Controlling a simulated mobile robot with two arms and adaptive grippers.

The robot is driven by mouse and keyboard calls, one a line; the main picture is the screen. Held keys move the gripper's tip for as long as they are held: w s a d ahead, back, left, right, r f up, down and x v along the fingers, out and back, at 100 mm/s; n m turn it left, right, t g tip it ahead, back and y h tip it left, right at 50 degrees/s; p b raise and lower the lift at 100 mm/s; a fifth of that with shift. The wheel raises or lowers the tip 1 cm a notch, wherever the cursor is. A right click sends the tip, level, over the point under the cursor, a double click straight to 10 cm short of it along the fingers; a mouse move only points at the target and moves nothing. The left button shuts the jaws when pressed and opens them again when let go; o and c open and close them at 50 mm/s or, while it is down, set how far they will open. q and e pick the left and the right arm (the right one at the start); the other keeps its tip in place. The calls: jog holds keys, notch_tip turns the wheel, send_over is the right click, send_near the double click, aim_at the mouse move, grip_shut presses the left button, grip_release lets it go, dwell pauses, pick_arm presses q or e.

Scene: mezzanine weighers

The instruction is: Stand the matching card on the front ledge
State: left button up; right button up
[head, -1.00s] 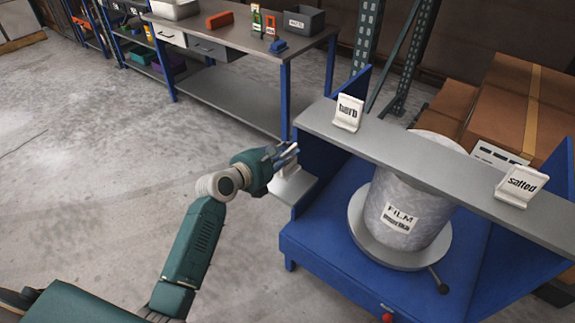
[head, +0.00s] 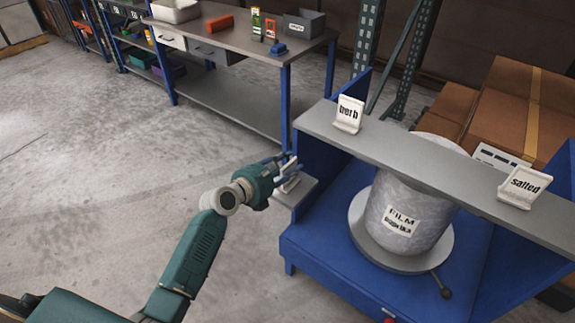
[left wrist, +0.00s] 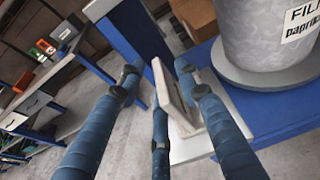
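A small white card stand (left wrist: 172,95) stands on a grey side plate (left wrist: 190,147) at the left of the blue weigher; its printed face is hidden. It also shows in the head view (head: 290,184). My left gripper (left wrist: 162,85) is open, with its blue fingers spread around this card. A card reading "herb" (head: 349,114) and one reading "salted" (head: 523,186) stand at the left and right of the long grey ledge (head: 430,160). A wrapped drum labelled "FILM paprika" (head: 402,215) sits on the round scale plate below. My right gripper is not in view.
The blue weigher frame (head: 330,262) has an upright side panel close to my left fingers. A workbench (head: 235,40) with bins and small items stands behind at left. Brown cartons (head: 510,105) are stacked at the right. The floor at left is clear.

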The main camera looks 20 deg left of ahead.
pick_arm(q)
jog(key=shift+r, duration=0.1)
jog(key=p+v, duration=0.1)
jog(key=v, duration=1.1)
jog(key=s+a+f+m+g+y, duration=0.15)
jog(key=s+f+m, duration=0.25)
jog(key=f, duration=0.8)
jog(key=s+f+m+g+y, duration=0.1)
jog(key=s+f+m+g, duration=0.3)
jog(key=f, duration=0.9)
jog(key=s+f+m+g+y, duration=0.1)
jog(key=s+f+m+g, duration=0.1)
jog(key=s+f+m, duration=0.9)
jog(key=s+f+m+g, duration=0.1)
jog(key=s+f+m, duration=0.4)
jog(key=s, duration=0.5)
jog(key=s+d+f+m+g+y, duration=0.1)
jog(key=s+f+m, duration=0.4)
jog(key=s, duration=0.5)
jog(key=s+d+f+m+g, duration=0.1)
jog(key=s+f+m+g, duration=0.2)
jog(key=s, duration=0.7)
notch_tip(320, 180, down, 4)
jog(key=m, duration=0.2)
jog(key=shift+s+f+m, duration=0.2)
jog(key=shift+m, duration=0.1)
jog(key=shift+y, duration=0.25)
